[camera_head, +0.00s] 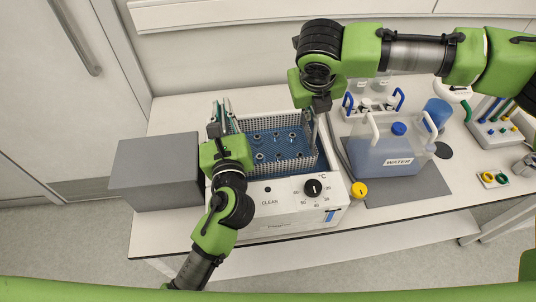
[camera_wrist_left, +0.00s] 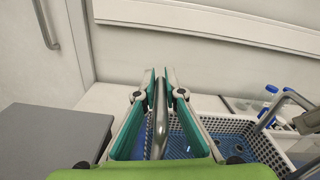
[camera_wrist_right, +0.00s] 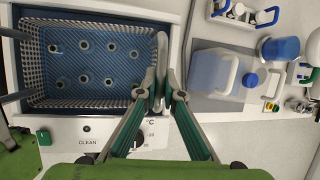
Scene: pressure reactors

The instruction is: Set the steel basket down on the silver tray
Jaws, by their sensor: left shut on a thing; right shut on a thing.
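The steel mesh basket (camera_head: 290,169) is in or just above the open tank of the white cleaner (camera_head: 290,215); I cannot tell how far its bottom is raised. Several small round parts stand on its blue floor. My left gripper (camera_head: 217,122) is shut on the basket's left handle, which shows as a metal bar in the left wrist view (camera_wrist_left: 161,95). My right gripper (camera_wrist_right: 161,70) is shut on the right handle, and the mesh wall (camera_wrist_right: 32,75) shows left of it. I cannot make out a silver tray in any view.
A grey box (camera_head: 155,175) stands left of the cleaner. Right of it are a blue water container (camera_head: 390,155) on a dark mat (camera_head: 420,190), a yellow cap (camera_head: 359,190) and a bottle rack. The wall is close behind the bench (camera_head: 185,235).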

